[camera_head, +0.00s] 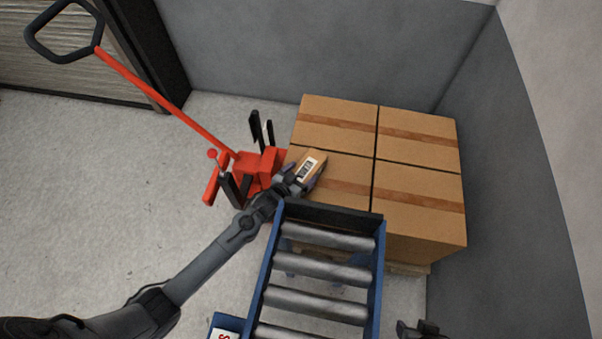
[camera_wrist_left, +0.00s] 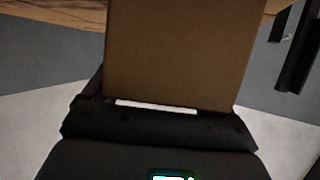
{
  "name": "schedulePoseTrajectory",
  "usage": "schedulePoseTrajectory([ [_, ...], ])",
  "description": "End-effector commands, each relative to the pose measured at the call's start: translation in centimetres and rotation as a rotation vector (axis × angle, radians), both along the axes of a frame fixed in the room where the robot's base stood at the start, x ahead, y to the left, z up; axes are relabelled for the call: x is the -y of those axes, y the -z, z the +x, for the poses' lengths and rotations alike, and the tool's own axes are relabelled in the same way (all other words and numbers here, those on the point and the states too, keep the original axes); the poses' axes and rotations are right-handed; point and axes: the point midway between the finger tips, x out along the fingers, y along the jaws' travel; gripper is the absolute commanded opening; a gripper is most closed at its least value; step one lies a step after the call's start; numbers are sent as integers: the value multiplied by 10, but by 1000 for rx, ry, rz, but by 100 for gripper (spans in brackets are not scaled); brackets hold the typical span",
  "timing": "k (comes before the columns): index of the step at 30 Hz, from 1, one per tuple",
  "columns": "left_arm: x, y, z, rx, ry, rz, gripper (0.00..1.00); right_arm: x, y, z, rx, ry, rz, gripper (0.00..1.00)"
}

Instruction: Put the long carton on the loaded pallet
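The long carton (camera_head: 317,159), brown with a white printed label, is in my left gripper (camera_head: 299,184) over the near-left box of the load. In the left wrist view the carton (camera_wrist_left: 180,50) rises from between the dark fingers, its brown face filling the middle. I cannot tell whether its far end touches the box top. The loaded pallet (camera_head: 408,268) stands at the right under several large taped boxes (camera_head: 417,186); only a strip of its wood shows. My right gripper (camera_head: 418,329) is partly in view at the bottom edge, empty-looking, its fingers unclear.
A blue-framed roller conveyor (camera_head: 318,269) stands close in front of the load, beside my left forearm. A red pallet jack (camera_head: 256,168) is left of the boxes, its handle reaching up left. Grey walls (camera_head: 330,45) close off the back and right. Floor at left is open.

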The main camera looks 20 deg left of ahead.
Motion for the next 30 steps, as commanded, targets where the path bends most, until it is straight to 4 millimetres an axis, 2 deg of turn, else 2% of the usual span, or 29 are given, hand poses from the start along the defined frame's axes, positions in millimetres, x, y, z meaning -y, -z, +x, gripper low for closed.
schedulePoseTrajectory([
  [1,0,0,0,0,0,0,94,0,0,0,0,1,1,43],
  [3,0,0,0,0,0,0,100,-1,0,0,1,2,3,43],
  [14,-1,-7,-5,0,0,0,100,-1,-5,0,0,4,5,43],
  [17,-3,-12,-16,-1,0,1,100,-1,-12,0,0,4,5,43],
  [30,-15,-42,-86,-1,1,0,100,1,-44,0,1,-3,-4,43],
])
